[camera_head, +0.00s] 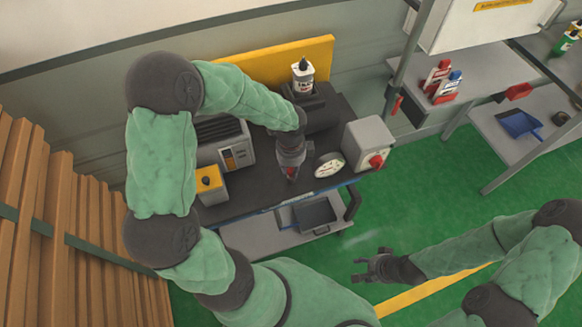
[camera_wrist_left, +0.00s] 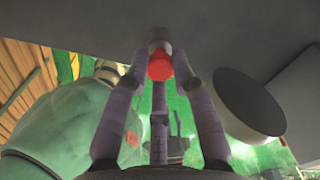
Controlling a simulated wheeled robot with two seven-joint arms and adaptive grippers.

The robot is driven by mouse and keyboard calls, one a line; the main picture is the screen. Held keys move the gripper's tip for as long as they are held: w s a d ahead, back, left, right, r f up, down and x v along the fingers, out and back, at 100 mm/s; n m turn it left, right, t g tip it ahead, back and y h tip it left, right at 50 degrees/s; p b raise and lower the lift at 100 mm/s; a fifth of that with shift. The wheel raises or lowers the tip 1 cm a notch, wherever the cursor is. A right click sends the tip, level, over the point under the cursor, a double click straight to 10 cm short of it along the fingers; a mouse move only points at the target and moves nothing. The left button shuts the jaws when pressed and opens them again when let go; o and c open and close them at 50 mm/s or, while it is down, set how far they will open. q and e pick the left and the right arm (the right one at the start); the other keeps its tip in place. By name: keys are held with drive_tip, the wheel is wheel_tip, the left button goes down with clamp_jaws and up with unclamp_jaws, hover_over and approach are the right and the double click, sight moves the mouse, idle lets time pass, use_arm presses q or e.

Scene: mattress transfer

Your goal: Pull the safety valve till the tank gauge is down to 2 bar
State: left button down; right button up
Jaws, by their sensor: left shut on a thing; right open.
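My left gripper (camera_head: 291,172) reaches down over the dark cart top. Its fingers are shut on a small red piece, the safety valve (camera_wrist_left: 159,66), which shows between the fingertips in the left wrist view. In the head view the gripper mostly hides the valve. The tank gauge (camera_head: 328,164), a round white dial, stands just right of the gripper; its needle is too small to read. A dark disc with a pale rim, apparently the gauge (camera_wrist_left: 245,105), is right of the fingers in the wrist view. My right gripper (camera_head: 375,265) is open and empty above the green floor.
On the cart (camera_head: 245,204), a grey box (camera_head: 368,140) with a red knob stands right of the gauge. A grey and yellow device (camera_head: 226,148), a yellow box (camera_head: 210,184) and a bottle (camera_head: 303,76) are nearby. Wooden slats (camera_head: 60,220) line the left. Open floor lies right.

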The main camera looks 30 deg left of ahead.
sight(291, 171)
use_arm(q)
drive_tip(key=shift+r+p, duration=0.6)
drive_tip(key=shift+r, duration=0.15)
drive_tip(key=shift+f, duration=0.1)
drive_tip(key=c, duration=1)
unclamp_jaws()
wheel_tip(291, 171, up, 12)
drive_tip(key=shift+r, duration=0.1)
